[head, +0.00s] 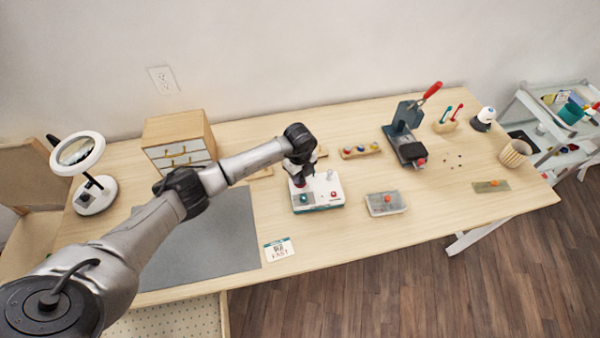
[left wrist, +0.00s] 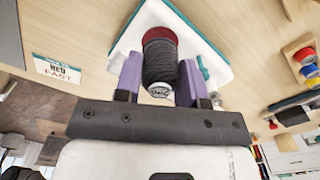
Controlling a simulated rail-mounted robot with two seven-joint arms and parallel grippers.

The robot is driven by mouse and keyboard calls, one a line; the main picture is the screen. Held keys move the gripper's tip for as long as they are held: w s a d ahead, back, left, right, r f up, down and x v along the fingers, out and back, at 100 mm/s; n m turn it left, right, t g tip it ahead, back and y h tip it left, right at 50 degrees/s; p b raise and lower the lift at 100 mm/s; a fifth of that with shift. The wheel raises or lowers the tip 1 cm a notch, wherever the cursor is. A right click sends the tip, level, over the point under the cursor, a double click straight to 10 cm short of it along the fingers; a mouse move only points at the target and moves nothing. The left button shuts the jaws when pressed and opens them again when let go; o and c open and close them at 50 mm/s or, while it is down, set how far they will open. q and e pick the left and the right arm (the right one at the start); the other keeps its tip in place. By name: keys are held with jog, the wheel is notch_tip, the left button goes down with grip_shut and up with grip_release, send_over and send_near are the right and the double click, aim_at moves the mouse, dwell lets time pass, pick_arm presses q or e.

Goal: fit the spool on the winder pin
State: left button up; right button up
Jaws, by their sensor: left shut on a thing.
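The winder (head: 325,190) is a white box with a teal base, a teal knob and a red knob on the mat's right side. It also shows in the left wrist view (left wrist: 208,60). My left gripper (head: 299,178) is over the winder's left part. In the left wrist view its purple fingers (left wrist: 159,80) are shut on the spool (left wrist: 160,62), wound with dark grey thread, with a red far end and a pale near end. The spool's far end lies over the winder's white top. The winder pin under it is hidden, so I cannot tell whether they touch.
A grey mat (head: 208,245) and a card (head: 279,249) lie left of the winder. A small drawer cabinet (head: 178,140) stands behind the arm. A clear tray (head: 386,204), a rack of coloured spools (head: 361,151) and a press (head: 405,135) stand to the right.

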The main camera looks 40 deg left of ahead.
pick_arm(q)
jog(key=shift+f, duration=0.35)
jog(key=shift+f, duration=0.15)
dwell(0.8)
jog(key=shift+f, duration=0.25)
jog(key=o, duration=1)
jog(key=shift+r, duration=0.1)
jog(key=shift+r+p, duration=0.6)
jog(key=shift+r, duration=6.25)
